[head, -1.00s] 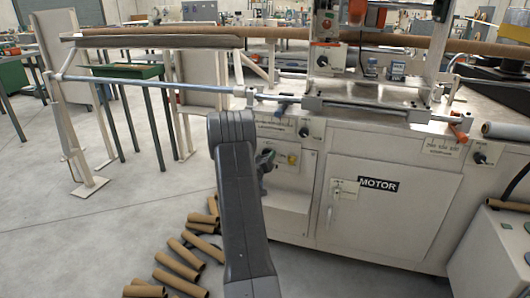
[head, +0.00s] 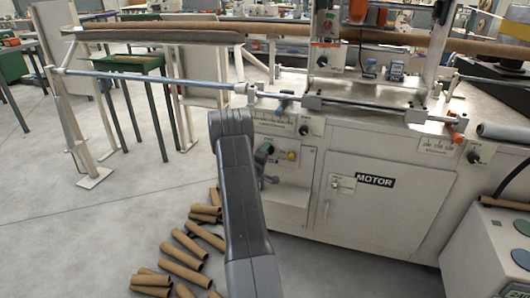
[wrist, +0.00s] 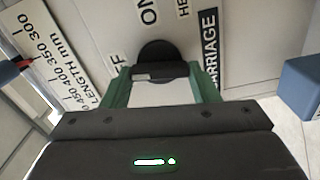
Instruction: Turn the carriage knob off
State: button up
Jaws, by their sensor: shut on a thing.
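The carriage knob (wrist: 158,50) is a dark round knob in the wrist view, on a pale panel with OFF, ON and CARRIAGE lettering beside it. My gripper (wrist: 160,80) has green fingers, one on each side of the knob's grip, and is shut on it. The fingers and the gripper body hide part of the knob, so its exact setting is hard to read. In the head view my gripper (head: 264,152) is at the machine's front panel, left of a yellow button, and the knob is hidden there.
A length scale (wrist: 50,50) is left of the knob in the wrist view, with a red-tipped part beside it. A blue-grey block (wrist: 302,85) is at the right. In the head view, the MOTOR door (head: 385,205) is to the right. Cardboard tubes (head: 180,262) lie on the floor.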

jog(key=shift+n, duration=0.9)
jog(key=shift+p, duration=0.3)
jog(key=o, duration=1)
jog(key=shift+f, duration=0.1)
jog(key=p+v, duration=0.1)
jog(key=v, duration=1.3)
jog(key=shift+w, duration=0.15)
